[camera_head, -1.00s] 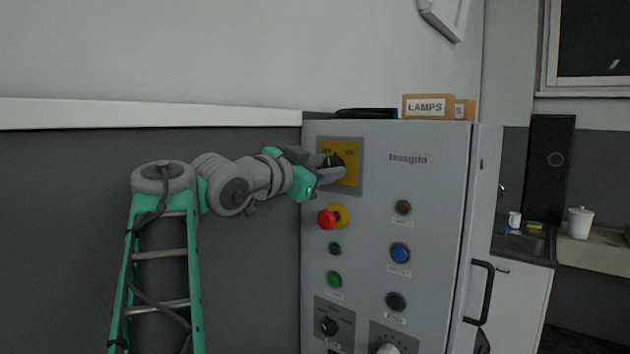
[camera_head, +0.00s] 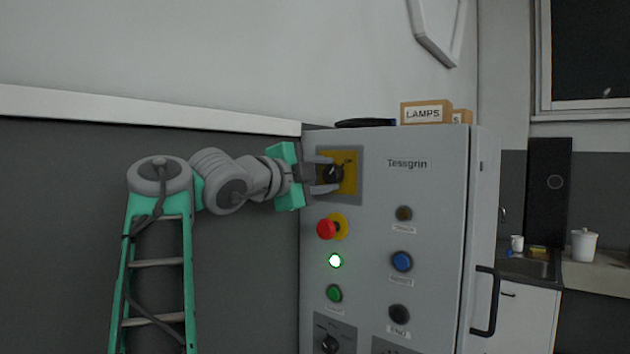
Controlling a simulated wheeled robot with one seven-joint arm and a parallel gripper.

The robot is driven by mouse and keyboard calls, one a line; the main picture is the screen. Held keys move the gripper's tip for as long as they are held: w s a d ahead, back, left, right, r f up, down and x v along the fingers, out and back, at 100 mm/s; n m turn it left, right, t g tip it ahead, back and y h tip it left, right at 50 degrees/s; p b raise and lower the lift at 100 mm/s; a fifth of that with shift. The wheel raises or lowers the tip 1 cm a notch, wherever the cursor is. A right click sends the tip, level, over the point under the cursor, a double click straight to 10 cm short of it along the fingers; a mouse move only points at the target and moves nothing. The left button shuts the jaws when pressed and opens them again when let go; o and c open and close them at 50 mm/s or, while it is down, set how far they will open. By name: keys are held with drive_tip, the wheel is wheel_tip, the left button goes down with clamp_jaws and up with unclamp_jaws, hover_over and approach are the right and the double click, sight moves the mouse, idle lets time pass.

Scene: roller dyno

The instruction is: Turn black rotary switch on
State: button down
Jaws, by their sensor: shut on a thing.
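The black rotary switch (camera_head: 333,174) sits on a yellow plate (camera_head: 350,158) at the upper left of the grey cabinet's front. My gripper (camera_head: 322,174) reaches it from the left. One finger is above the switch and one below, and the gripper is shut on it. The switch's pointer seems to lean to the upper right, towards the small marking there, but the fingers partly hide it.
A red emergency button (camera_head: 327,229) stands out just below the switch. Blue (camera_head: 402,261), green (camera_head: 334,293) and dark buttons and a lower black knob (camera_head: 330,343) are on the same panel. The cabinet (camera_head: 430,200) carries LAMPS boxes (camera_head: 426,112) on top. A sink counter is at right.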

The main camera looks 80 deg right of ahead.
drive_tip(key=shift+w+r+m, duration=0.2)
drive_tip(key=shift+m, duration=0.3)
drive_tip(key=shift+r, duration=0.1)
drive_tip(key=c, duration=1.3)
unclamp_jaws()
drive_tip(key=o, duration=0.4)
drive_tip(key=shift+d+f, duration=0.2)
drive_tip(key=shift+d, duration=0.15)
drive_tip(key=shift+s+d+f, duration=0.1)
drive_tip(key=shift+s+d, duration=0.05)
drive_tip(key=shift+s, duration=0.05)
drive_tip(key=b+v, duration=0.1)
drive_tip(key=v, duration=0.7)
drive_tip(key=shift+d, duration=0.1)
